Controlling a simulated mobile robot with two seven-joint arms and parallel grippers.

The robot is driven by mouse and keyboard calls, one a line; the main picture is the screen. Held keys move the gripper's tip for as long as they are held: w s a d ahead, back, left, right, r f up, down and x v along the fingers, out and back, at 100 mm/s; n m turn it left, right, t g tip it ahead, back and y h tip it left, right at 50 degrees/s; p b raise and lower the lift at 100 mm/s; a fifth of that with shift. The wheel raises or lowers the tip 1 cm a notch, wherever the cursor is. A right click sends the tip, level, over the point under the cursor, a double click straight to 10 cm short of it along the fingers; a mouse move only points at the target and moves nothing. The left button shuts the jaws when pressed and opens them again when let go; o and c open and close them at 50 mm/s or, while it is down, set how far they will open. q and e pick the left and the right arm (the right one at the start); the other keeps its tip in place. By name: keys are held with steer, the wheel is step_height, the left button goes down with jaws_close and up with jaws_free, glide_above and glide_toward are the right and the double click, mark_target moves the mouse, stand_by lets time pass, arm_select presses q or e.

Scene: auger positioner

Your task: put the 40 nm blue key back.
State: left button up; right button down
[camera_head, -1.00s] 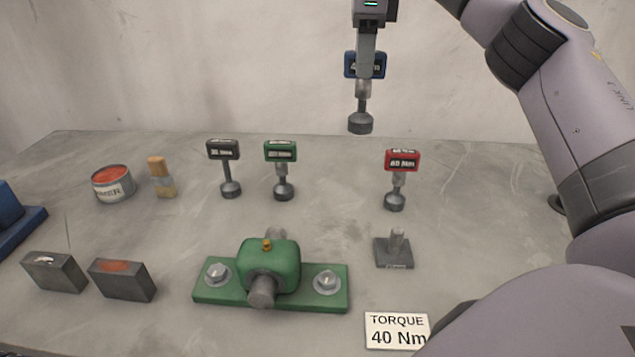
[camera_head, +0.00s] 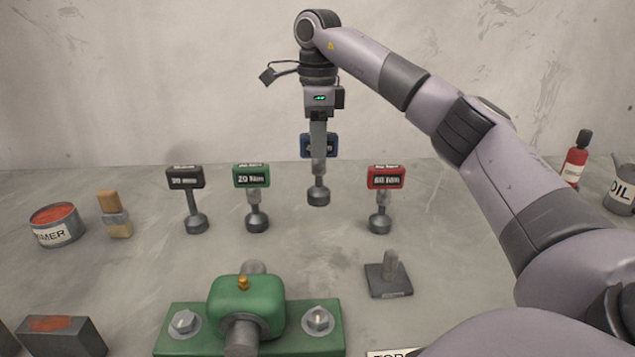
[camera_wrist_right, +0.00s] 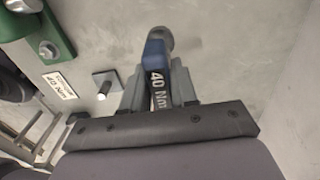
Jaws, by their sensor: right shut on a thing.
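The blue 40 Nm key (camera_head: 306,146) hangs upright in my right gripper (camera_head: 318,140), between the green and red keys in the head view. Its round grey foot points down; whether it touches the bench I cannot tell. In the right wrist view the blue key's head (camera_wrist_right: 155,62), marked 40 Nm, sits between the fingers of my right gripper (camera_wrist_right: 160,85), which is shut on it. My left gripper is not in view.
A black key (camera_head: 186,178), a green 20 Nm key (camera_head: 251,177) and a red 60 Nm key (camera_head: 386,178) stand in a row. In front are a small grey post on a plate (camera_head: 388,281) and a green bearing block (camera_head: 246,305). A tin (camera_head: 56,226) stands left.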

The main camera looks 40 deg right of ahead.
mark_target(318, 168)
steer(key=shift+f, duration=0.95)
step_height(318, 168, down, 4)
steer(key=c, duration=0.9)
jaws_free()
steer(key=shift+f, duration=0.1)
